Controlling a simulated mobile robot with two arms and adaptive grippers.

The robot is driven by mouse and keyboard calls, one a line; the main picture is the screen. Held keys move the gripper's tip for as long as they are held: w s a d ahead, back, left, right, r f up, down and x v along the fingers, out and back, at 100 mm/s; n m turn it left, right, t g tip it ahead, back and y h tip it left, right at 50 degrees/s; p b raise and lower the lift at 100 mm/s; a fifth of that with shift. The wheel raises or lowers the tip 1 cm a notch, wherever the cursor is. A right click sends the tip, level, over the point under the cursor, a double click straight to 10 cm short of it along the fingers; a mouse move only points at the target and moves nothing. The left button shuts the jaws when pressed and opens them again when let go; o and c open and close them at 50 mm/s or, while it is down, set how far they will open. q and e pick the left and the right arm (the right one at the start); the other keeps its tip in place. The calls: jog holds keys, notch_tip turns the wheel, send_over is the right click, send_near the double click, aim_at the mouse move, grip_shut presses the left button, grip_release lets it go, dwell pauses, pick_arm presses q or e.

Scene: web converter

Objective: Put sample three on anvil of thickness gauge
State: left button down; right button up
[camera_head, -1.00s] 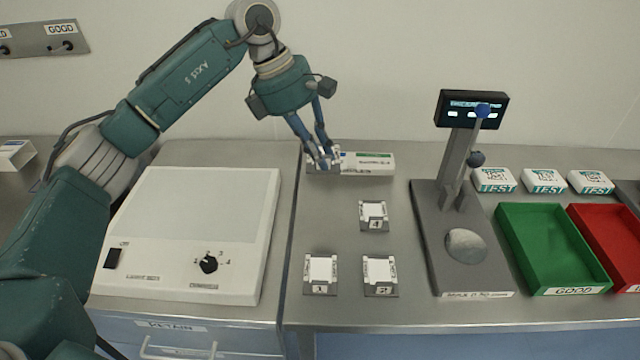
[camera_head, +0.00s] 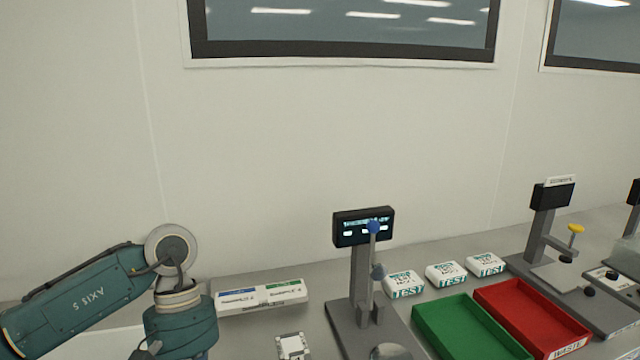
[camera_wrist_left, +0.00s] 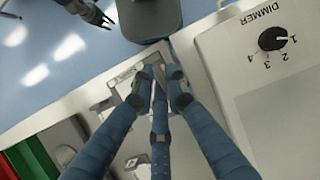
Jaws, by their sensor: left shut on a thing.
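The thickness gauge (camera_head: 352,290) stands upright at the centre of the head view, with a lit display and a blue knob. Its round anvil (camera_head: 390,351) is bare where it shows, cut off by the bottom edge. My left gripper (camera_wrist_left: 160,78) is out of the head view. In the left wrist view its fingers are closed together above the sample holders (camera_wrist_left: 118,92). It is shut on sample three, which the fingers mostly hide; its number cannot be read. The holder of sample four (camera_head: 293,346) is at the bottom of the head view. My right gripper (camera_wrist_left: 94,14) shows small and dark.
The light box with its dimmer knob (camera_wrist_left: 272,39) is beside the fingers in the wrist view. A green tray (camera_head: 465,330) and a red tray (camera_head: 530,318) stand right of the gauge. Several white TEST packs (camera_head: 446,273) lie behind them. A long white box (camera_head: 262,297) lies left.

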pick_arm(q)
jog(key=s+m, duration=0.1)
jog(key=s+f+m+y, duration=0.1)
jog(key=s, duration=0.1)
jog(key=s+a+m, duration=0.1)
jog(key=m, duration=0.1)
jog(key=shift+s+f, duration=0.15)
jog(key=shift+f, duration=0.1)
jog(key=shift+d+f, duration=0.1)
dwell(0.5)
